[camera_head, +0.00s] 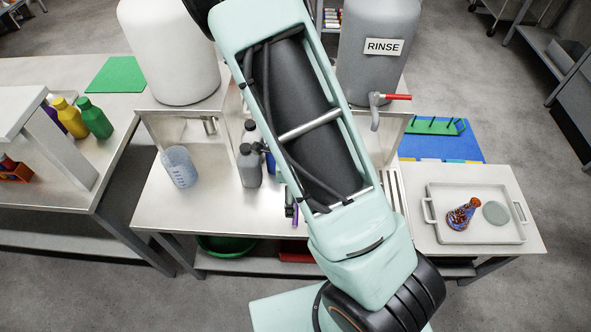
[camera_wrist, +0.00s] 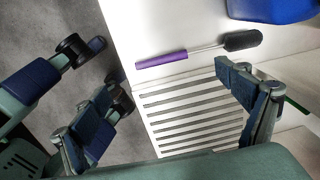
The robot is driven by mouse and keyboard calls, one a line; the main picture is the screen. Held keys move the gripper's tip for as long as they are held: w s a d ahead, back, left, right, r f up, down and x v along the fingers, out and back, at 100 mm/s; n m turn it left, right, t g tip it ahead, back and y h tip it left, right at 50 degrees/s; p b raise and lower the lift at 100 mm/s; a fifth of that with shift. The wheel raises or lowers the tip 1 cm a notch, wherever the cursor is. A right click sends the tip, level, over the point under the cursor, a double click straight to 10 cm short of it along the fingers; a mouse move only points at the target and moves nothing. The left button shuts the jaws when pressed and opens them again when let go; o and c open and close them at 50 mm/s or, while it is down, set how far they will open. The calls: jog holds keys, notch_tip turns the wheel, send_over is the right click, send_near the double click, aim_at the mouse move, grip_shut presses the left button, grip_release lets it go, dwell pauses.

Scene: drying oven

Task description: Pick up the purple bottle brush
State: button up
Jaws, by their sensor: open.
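The purple bottle brush lies on the white bench top in the wrist view, with its purple handle (camera_wrist: 161,59) to the left and its dark bristle head (camera_wrist: 241,40) to the right, joined by a thin rod. In the head view a small bit of purple (camera_head: 295,215) shows at the bench's front, and my arm hides most of that area. My gripper (camera_wrist: 165,78) is open and empty, its fingers spread left and right in the wrist view. The brush lies in the picture between and slightly above the fingers; I cannot tell the height gap.
A slatted drain (camera_wrist: 200,112) lies beside the brush, and a blue object (camera_wrist: 272,8) stands above it in the wrist view. Grey bottles (camera_head: 249,165) and a beaker (camera_head: 180,167) stand on the bench. The RINSE tank (camera_head: 385,22) is behind. A tray (camera_head: 435,232) is right.

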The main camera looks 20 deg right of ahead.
notch_tip(320, 180, down, 4)
jog(key=shift+s+f+b, duration=0.1)
jog(key=shift+f+b, duration=0.15)
jog(key=shift+b, duration=0.65)
jog(key=shift+w+d+f+b, duration=0.2)
jog(key=shift+f+b, duration=0.4)
jog(key=shift+f, duration=1)
jog(key=shift+w+d+f+b, duration=0.15)
jog(key=shift+f+b, duration=0.45)
jog(key=shift+f, duration=0.95)
jog(key=shift+s, duration=0.1)
jog(key=shift+c, duration=0.7)
jog(key=shift+s, duration=0.1)
jog(key=c, duration=1.1)
